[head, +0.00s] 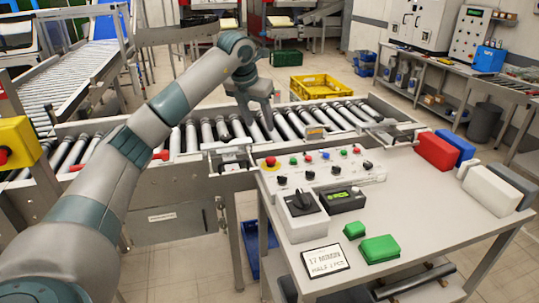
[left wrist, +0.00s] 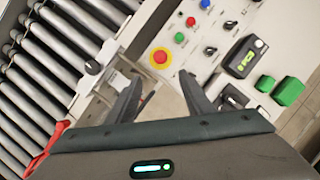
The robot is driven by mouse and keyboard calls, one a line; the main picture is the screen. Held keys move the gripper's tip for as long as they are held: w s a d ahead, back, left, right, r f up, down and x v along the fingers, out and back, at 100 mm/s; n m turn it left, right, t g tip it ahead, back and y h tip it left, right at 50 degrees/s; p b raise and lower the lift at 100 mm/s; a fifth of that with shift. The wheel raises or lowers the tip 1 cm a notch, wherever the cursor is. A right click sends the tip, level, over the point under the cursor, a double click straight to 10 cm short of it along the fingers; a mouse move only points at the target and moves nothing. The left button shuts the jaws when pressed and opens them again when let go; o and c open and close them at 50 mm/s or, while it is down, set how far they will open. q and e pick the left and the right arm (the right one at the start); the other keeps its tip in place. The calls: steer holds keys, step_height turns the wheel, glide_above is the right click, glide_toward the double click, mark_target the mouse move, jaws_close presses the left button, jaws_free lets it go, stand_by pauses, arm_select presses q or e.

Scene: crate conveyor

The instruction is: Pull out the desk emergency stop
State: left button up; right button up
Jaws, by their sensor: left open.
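The desk emergency stop (head: 270,162) is a red mushroom button on a yellow base, at the left end of the white control panel (head: 322,168). In the left wrist view it (left wrist: 160,57) shows just beyond the gap between my fingertips. My left gripper (head: 259,124) is open and empty, pointing down above the rollers, behind the panel in the head view. The fingers also show in the left wrist view (left wrist: 160,80), apart from the button. I cannot tell whether the button is pressed in or out. My right gripper is out of view.
A roller conveyor (head: 205,132) runs behind the desk (head: 405,205). The panel carries several buttons and knobs. Another red stop sits on a yellow box (head: 18,140) at far left.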

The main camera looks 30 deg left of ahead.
arm_select(q)
steer(key=p, duration=0.2)
glide_toward(271, 158)
steer(key=p+x, duration=0.2)
steer(key=x, duration=0.4)
steer(key=shift+p+x, duration=0.4)
steer(key=shift+x, duration=0.4)
steer(key=shift+s, duration=0.15)
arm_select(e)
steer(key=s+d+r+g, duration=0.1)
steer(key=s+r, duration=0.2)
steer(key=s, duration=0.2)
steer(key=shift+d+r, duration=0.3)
